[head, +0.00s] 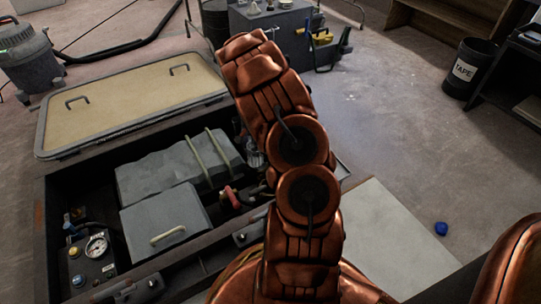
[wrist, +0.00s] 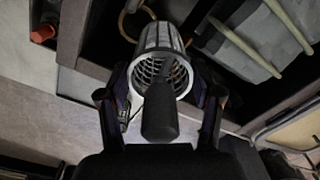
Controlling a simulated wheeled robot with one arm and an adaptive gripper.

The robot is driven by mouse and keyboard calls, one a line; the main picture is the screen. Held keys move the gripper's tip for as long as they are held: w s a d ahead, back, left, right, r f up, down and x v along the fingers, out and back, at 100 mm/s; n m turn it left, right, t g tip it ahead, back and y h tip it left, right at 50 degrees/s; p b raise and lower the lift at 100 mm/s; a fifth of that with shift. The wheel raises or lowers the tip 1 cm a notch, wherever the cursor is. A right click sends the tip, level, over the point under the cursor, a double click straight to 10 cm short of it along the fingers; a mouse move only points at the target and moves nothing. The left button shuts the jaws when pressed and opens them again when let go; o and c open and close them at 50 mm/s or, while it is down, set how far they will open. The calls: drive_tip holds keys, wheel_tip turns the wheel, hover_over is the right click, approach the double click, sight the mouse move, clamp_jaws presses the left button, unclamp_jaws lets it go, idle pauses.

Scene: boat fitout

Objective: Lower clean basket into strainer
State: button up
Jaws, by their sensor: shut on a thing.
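The basket (wrist: 158,40), a pale metal cylinder with a mesh bottom, sits between the two fingers of my gripper (wrist: 161,90) in the wrist view. The gripper is shut on it, and a dark rounded piece (wrist: 159,115) lies in front of its near end. In the head view my arm hides the gripper. A small clear and metal cylinder (head: 254,157) shows just left of the arm, at the edge of the open bay; I cannot tell whether it is the basket or part of the strainer. The strainer cannot be clearly made out.
The open bay (head: 90,167) holds grey boxes (head: 165,222) with pale handles, a red-handled fitting (head: 231,195) and a gauge panel (head: 92,258). A tan hatch lid (head: 130,100) lies behind.

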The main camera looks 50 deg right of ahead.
drive_tip(key=s+d+f+m+b, duration=0.1)
drive_tip(key=s+d+f+b, duration=0.1)
drive_tip(key=f, duration=0.5)
drive_tip(key=s+d+f+m+b, duration=0.1)
drive_tip(key=s+f+b, duration=0.1)
drive_tip(key=f, duration=0.5)
drive_tip(key=shift+s+d+f, duration=0.2)
drive_tip(key=shift+s+d, duration=0.05)
drive_tip(key=shift+d, duration=0.1)
drive_tip(key=shift+f, duration=0.1)
idle(0.3)
drive_tip(key=shift+f+b, duration=0.3)
drive_tip(key=shift+f, duration=0.1)
drive_tip(key=shift+f, duration=0.65)
drive_tip(key=shift+f+b, duration=1.7)
drive_tip(key=shift+f, duration=1.15)
drive_tip(key=shift+f+b, duration=0.45)
drive_tip(key=shift+f, duration=0.25)
drive_tip(key=shift+f, duration=0.35)
